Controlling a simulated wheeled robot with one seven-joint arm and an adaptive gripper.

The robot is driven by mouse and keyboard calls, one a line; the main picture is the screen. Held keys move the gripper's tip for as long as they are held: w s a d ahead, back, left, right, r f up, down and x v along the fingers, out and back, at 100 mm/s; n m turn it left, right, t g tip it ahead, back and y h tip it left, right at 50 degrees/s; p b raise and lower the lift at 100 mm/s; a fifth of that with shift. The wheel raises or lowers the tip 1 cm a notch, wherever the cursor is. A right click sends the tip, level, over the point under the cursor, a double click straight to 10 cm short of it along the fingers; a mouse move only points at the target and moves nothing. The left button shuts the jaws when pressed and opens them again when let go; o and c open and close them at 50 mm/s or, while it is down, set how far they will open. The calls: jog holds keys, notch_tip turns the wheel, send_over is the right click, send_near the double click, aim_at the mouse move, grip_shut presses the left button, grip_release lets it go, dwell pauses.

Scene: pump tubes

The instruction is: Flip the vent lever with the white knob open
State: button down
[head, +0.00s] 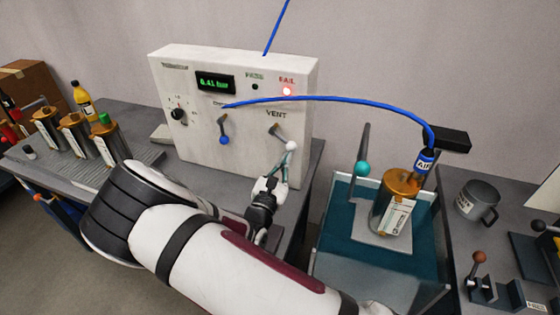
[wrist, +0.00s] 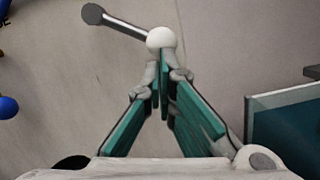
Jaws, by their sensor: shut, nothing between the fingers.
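The vent lever (head: 280,137) is on the front of the white panel box, under the word VENT. Its grey arm slants down and right from the pivot to a round white knob (head: 291,146). In the wrist view the white knob (wrist: 160,39) is right at my fingertips, with the lever arm (wrist: 125,25) running up and left to its pivot. My gripper (head: 287,158) is shut with nothing between its fingers. In the wrist view its closed tips (wrist: 161,60) are just below the knob, touching it or very close; I cannot tell which.
A lever with a blue knob (head: 224,140) hangs left of the vent lever. The display (head: 216,84) reads 0.41 bar and the red FAIL light (head: 287,91) is lit. A blue hose (head: 330,98) arches to a copper-coloured canister (head: 398,197) in the teal-lined fixture at right.

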jog(key=n, duration=0.1)
jog(key=d+r+n+y+p, duration=0.1)
jog(key=n, duration=0.1)
jog(key=d+r+n+p, duration=0.1)
jog(key=n, duration=0.1)
jog(key=shift+s, duration=0.35)
jog(key=shift+f, duration=0.1)
